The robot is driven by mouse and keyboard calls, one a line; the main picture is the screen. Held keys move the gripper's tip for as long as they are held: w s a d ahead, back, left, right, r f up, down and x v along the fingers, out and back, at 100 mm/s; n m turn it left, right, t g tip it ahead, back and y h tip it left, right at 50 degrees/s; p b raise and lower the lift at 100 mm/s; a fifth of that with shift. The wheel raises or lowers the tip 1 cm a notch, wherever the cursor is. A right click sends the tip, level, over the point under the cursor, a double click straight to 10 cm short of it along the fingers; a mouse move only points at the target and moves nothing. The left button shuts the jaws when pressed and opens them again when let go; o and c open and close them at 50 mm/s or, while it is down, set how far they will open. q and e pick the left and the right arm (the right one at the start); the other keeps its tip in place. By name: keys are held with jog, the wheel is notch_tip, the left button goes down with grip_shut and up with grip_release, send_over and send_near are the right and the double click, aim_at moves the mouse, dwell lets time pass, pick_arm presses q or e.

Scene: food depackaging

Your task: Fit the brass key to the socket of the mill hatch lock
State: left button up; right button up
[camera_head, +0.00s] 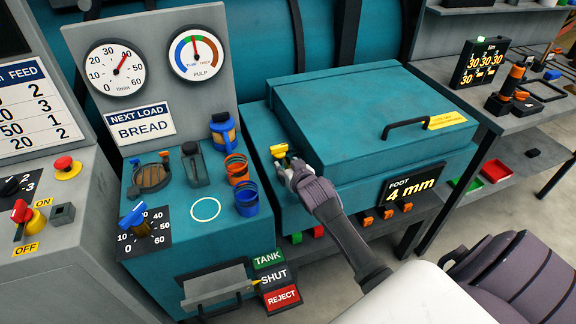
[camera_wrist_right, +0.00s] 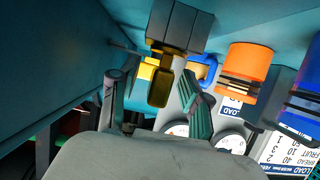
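My right gripper (camera_head: 290,172) reaches the teal mill housing beside the hatch (camera_head: 345,105), just below a yellow piece (camera_head: 279,150) at the lock. In the right wrist view, a brass key-like piece (camera_wrist_right: 160,85) lies between the two spread fingers of my right gripper (camera_wrist_right: 155,105), with a visible gap to each finger. A dark grey block (camera_wrist_right: 180,25) with a brass edge adjoins it at the top; it looks like the lock body. I cannot tell whether the brass piece is seated in a socket. My left gripper is not in view.
Orange cups (camera_head: 236,170) and blue cups (camera_head: 246,198) stand left of the gripper. The hatch has a dark handle (camera_head: 405,126). A lever panel and gauges (camera_head: 197,53) are at the left. A shelf with trays (camera_head: 496,170) is at the right.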

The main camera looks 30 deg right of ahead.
jog(key=shift+s, duration=0.2)
jog(key=v, duration=1.1)
jog(key=shift+s, duration=0.3)
jog(key=shift+a+r, duration=0.1)
jog(key=shift+a, duration=0.05)
